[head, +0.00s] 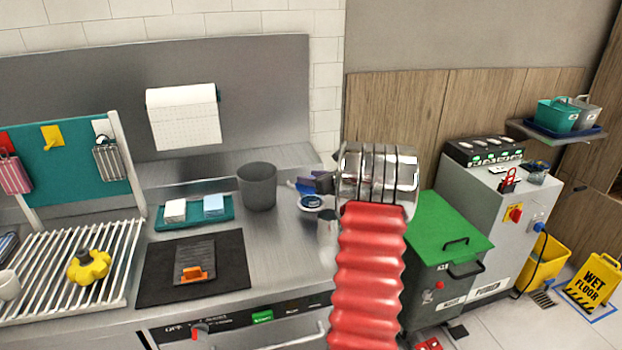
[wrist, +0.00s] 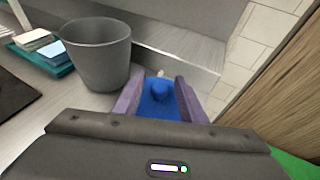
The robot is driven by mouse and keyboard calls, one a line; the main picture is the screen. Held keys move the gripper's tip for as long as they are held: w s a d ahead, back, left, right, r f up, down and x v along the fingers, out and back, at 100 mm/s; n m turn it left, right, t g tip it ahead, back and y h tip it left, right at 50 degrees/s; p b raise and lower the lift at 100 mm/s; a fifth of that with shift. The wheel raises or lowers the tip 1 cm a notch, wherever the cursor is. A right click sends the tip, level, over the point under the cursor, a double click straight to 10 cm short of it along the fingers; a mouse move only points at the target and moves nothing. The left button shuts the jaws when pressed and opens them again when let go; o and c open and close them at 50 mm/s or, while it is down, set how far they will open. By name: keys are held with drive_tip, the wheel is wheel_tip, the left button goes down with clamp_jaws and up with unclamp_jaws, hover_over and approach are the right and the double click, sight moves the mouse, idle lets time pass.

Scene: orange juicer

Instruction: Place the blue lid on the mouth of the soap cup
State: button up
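My gripper (wrist: 159,92) has purple fingers on both sides of the blue lid (wrist: 158,104). The lid has a round knob and fills the space between the fingers, seeming to touch both. In the head view the blue lid (head: 301,186) shows above the steel counter, beside the dark gripper (head: 321,182). A small round blue-and-white piece (head: 311,202) shows just below it. A pale, cup-like thing (head: 327,230) stands on the counter, partly hidden by my red arm; I cannot tell if it is the soap cup.
A dark grey bin (head: 257,188) stands left of the gripper, also large in the wrist view (wrist: 97,55). A teal tray (head: 194,223) with sponges is further left. A black mat (head: 195,285) lies in front. The wall ledge (wrist: 178,52) runs behind.

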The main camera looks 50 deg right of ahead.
drive_tip(key=shift+r, duration=0.5)
drive_tip(key=v, duration=1.2)
drive_tip(key=shift+f, duration=0.1)
